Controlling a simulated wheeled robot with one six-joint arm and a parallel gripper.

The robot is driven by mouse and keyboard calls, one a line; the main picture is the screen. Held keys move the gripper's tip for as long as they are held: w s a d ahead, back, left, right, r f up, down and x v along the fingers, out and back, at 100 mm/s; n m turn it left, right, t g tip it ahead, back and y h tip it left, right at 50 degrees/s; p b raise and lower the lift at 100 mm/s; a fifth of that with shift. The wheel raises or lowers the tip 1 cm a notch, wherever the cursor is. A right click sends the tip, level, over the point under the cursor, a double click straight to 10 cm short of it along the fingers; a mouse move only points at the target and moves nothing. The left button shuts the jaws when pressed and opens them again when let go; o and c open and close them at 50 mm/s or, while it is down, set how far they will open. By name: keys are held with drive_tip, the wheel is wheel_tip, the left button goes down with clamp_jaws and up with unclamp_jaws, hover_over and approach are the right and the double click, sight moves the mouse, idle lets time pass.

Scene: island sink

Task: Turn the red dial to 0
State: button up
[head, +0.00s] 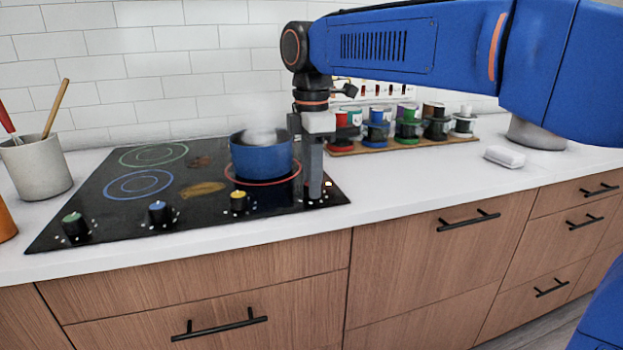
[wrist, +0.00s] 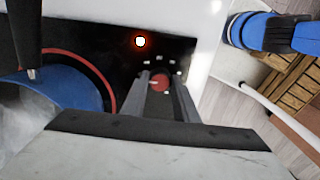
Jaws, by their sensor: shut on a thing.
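The red dial (wrist: 160,83) sits on the black cooktop (head: 107,197) near its right front corner. In the wrist view its red top shows between the fingers of my gripper (wrist: 162,77), with small white marks around it. In the head view my gripper (head: 314,193) points straight down at that corner and hides the dial. My gripper is shut on the red dial, one finger on each side. The dial's exact setting is too small to read. A red indicator light (wrist: 140,41) glows on the cooktop nearby.
A steaming blue pot (head: 262,158) stands on the red-ringed burner, close left of my gripper. Yellow (head: 239,202), blue (head: 160,212) and green (head: 75,227) dials line the front edge. A rack of coloured jars (head: 407,128) stands behind right. The counter right of the cooktop is mostly clear.

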idle(0.4)
drive_tip(key=o, duration=1.1)
drive_tip(key=shift+c, duration=0.2)
wheel_tip(320, 180, up, 18)
drive_tip(key=shift+f, duration=0.25)
drive_tip(key=shift+d, duration=0.1)
